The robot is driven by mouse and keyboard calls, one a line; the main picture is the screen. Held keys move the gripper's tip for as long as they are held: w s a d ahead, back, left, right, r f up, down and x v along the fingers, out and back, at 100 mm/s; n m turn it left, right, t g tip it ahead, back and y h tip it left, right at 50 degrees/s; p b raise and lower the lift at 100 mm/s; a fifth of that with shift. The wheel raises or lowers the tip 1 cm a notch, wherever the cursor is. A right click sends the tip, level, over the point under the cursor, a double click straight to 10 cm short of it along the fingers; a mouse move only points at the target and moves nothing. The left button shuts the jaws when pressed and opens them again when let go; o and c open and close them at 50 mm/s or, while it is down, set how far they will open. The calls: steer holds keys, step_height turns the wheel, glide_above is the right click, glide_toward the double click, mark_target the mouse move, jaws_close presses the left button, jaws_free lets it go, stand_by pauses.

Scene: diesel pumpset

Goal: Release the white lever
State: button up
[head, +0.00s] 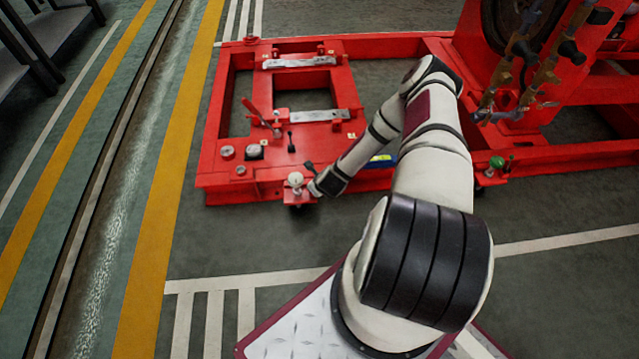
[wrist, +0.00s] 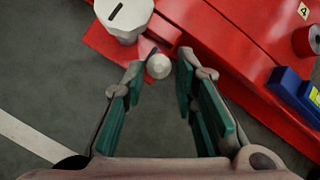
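A white ball end (wrist: 158,66), which looks like the tip of the white lever, sits between the fingertips of my gripper (wrist: 160,64) in the wrist view. The green-padded fingers are open, with a gap visible on both sides of the ball. A short dark stem shows beside the ball; the rest of the lever is hidden or unclear. Next to it is a white faceted body (wrist: 124,18) with a black slot. In the head view this white body (head: 295,180) stands at the red frame's front edge, with my gripper (head: 314,184) just right of it.
The red pumpset frame (head: 225,183) spreads behind my gripper. A red lever (head: 250,106) and small black levers (head: 291,146) stand on it. A blue block (wrist: 290,90) lies right of my fingers. Grey floor in front of the frame is clear.

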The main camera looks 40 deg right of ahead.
steer(key=v, duration=0.8)
steer(key=shift+r, duration=0.1)
steer(key=a+r+n+g+y, duration=0.1)
steer(key=a+r+n, duration=0.2)
steer(key=r+n, duration=0.6)
steer(key=a+r+n+g+y, duration=0.15)
steer(key=a+r+n, duration=0.35)
steer(key=r, duration=0.9)
steer(key=a+r+n+g, duration=0.1)
steer(key=a+r+n, duration=0.1)
steer(key=r+n, duration=0.75)
steer(key=s+a+r+n+g, duration=0.1)
steer(key=s+a+r+n, duration=0.25)
steer(key=s+r, duration=0.4)
steer(key=s+a+r+n+g, duration=0.1)
steer(key=s+a+r+n, duration=0.1)
steer(key=s+a+r, duration=0.35)
steer(key=s+a+r+n, duration=0.1)
steer(key=s+r+n, duration=0.25)
steer(key=s, duration=0.45)
steer(key=s+a+r+n, duration=0.1)
steer(key=s+r+n, duration=0.25)
steer(key=s, duration=0.55)
step_height(320, 180, up, 32)
steer(key=t+p, duration=0.3)
steer(key=p, duration=2.6)
steer(key=shift+w+d+p, duration=0.15)
steer(key=shift+p, duration=0.25)
